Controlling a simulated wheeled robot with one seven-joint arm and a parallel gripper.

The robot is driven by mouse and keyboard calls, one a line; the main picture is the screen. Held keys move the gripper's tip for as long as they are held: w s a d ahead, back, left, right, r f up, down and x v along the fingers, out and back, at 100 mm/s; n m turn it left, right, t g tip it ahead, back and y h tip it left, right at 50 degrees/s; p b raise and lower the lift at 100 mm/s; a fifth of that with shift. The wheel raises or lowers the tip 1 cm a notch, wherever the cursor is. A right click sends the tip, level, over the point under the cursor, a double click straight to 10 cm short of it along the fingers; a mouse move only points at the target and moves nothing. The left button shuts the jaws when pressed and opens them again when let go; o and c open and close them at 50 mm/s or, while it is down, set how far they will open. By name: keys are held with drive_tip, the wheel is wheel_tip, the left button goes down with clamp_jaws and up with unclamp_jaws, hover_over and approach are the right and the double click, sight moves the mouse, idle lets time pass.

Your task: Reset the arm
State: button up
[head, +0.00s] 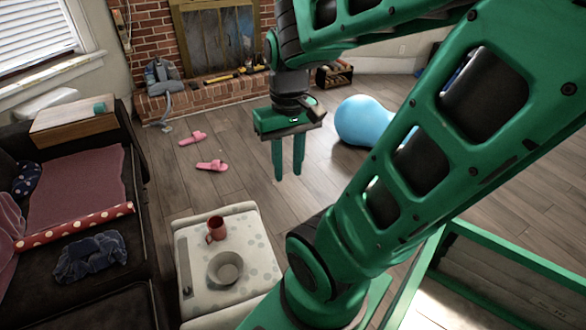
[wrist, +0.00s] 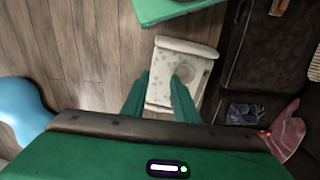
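My green arm fills the right and middle of the head view. My gripper (head: 288,176) points straight down above the wooden floor (head: 340,215), with nothing between its fingers. Its two fingers stand a little apart, so it is open. In the wrist view, the two green fingers (wrist: 160,97) also stand apart, with the floor and a small white table (wrist: 172,45) far below them.
The white dotted table (head: 255,235) holds a red mug (head: 216,230) and a grey bowl (head: 225,268). A dark sofa (head: 130,305) stands at left. Pink slippers (head: 211,165) lie on the floor. A blue ball-like object (head: 362,122) lies behind my arm. A brick fireplace (head: 155,50) stands at the back.

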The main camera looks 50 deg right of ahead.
drive_tip(key=shift+s+a+r+m, duration=0.15)
drive_tip(key=shift+s+m, duration=0.15)
drive_tip(key=shift+s, duration=0.45)
drive_tip(key=shift+s+a+r+m, duration=0.15)
drive_tip(key=shift+s+m, duration=0.15)
drive_tip(key=shift+s, duration=0.45)
drive_tip(key=shift+d, duration=0.1)
